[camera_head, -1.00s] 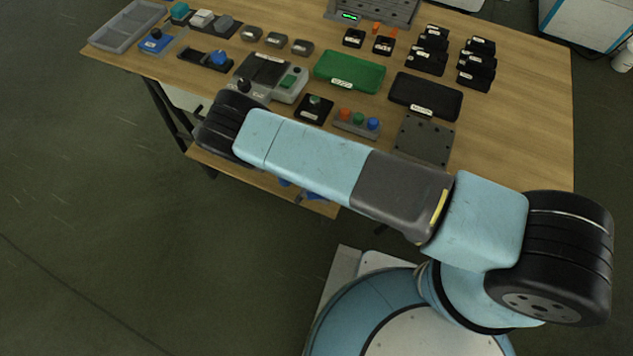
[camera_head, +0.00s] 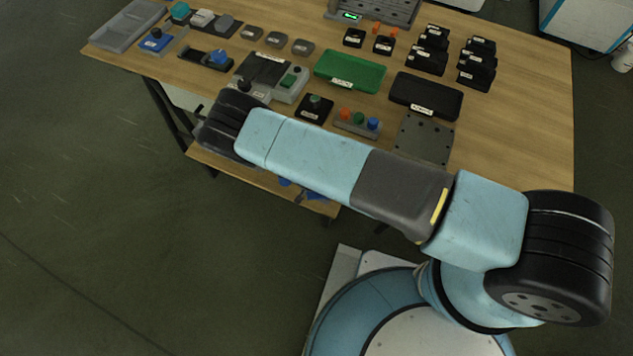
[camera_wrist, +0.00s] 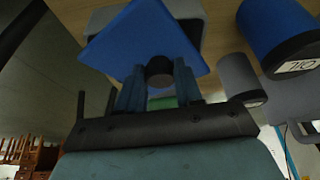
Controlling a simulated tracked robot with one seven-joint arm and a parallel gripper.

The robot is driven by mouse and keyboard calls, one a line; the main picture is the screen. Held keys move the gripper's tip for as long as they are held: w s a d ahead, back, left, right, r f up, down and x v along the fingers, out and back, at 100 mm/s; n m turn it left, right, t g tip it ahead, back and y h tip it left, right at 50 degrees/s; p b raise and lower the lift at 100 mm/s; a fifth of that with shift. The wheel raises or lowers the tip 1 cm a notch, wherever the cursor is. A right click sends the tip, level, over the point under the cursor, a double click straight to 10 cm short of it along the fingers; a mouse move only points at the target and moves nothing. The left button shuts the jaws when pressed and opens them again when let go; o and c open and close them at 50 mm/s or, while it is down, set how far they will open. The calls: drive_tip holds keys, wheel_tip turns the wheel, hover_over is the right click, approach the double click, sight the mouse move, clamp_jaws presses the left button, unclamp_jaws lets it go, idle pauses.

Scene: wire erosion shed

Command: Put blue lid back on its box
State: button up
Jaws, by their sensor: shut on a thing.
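In the wrist view, my gripper (camera_wrist: 158,84) is shut on the black knob (camera_wrist: 159,71) of a blue lid (camera_wrist: 140,35). The lid is a flat blue plate that looks turned corner-on in the picture. Behind it, grey parts (camera_wrist: 190,12) of what may be its box show past its edges on a wooden surface. The lid hides most of this grey thing, and I cannot tell whether the two touch. In the head view my gripper is hidden behind my arm.
In the wrist view, a blue can labelled OIL (camera_wrist: 272,32) and a grey cylinder (camera_wrist: 240,77) stand close to the right of the lid. In the head view, the tabletop (camera_head: 530,130) holds many parts; a lower shelf (camera_head: 262,182) shows partly below it.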

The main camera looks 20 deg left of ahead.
idle(0.4)
drive_tip(key=o, duration=1.6)
drive_tip(key=shift+o, duration=0.2)
drive_tip(key=shift+r, duration=0.15)
drive_tip(key=shift+r, duration=3.35)
drive_tip(key=shift+c, duration=0.4)
clamp_jaws()
drive_tip(key=shift+f, duration=2.4)
